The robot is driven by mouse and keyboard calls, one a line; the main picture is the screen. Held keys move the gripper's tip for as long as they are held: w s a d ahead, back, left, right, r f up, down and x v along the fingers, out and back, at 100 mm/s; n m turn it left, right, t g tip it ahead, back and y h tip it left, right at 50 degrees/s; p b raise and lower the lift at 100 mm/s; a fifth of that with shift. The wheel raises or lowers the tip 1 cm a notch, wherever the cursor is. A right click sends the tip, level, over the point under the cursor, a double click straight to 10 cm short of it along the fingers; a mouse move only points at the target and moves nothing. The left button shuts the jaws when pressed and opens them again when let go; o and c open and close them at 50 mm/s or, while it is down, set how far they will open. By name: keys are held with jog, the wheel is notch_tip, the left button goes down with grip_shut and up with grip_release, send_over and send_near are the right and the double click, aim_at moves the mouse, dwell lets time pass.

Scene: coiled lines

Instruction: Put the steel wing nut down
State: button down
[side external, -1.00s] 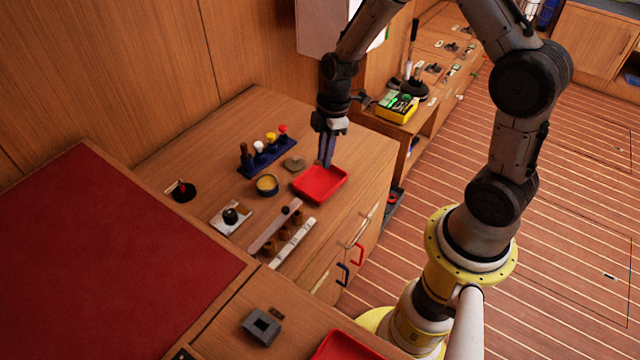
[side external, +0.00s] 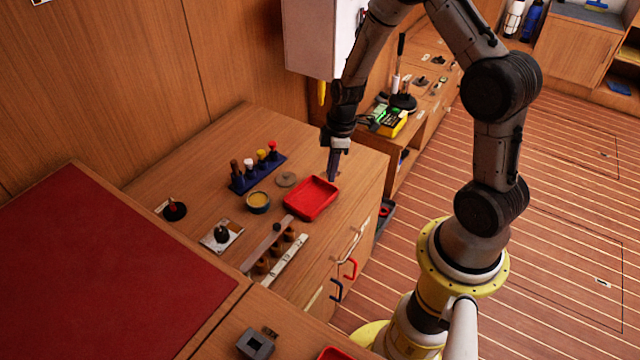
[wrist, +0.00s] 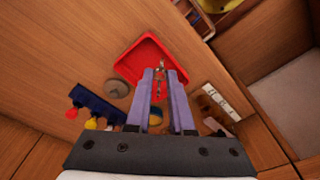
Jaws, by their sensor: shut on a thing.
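My gripper (side external: 332,179) points down beside the back right edge of the red tray (side external: 311,181) in the side view, its fingertips low. In the wrist view my gripper (wrist: 160,72) has its two grey-violet fingers close together, shut on the small steel wing nut (wrist: 160,75), which shows as a bright metal bit between the tips. The red tray (wrist: 128,65) lies behind the fingers there. The wing nut cannot be made out in the side view. Whether it touches anything below is unclear.
A yellow-filled round pot (side external: 258,202), a grey disc (side external: 287,179) and a blue rack (side external: 258,174) with several coloured-topped pieces stand left of the tray. A pale strip (side external: 285,262) lies in front. The bench's right edge is close to the gripper.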

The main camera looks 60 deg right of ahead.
send_over(319, 192)
jog(key=f, duration=0.5)
jog(key=shift+s+f, duration=0.25)
jog(key=shift+f, duration=1.55)
jog(key=shift+f, duration=0.2)
jog(key=c, duration=1.1)
grip_release()
jog(key=shift+r, duration=0.1)
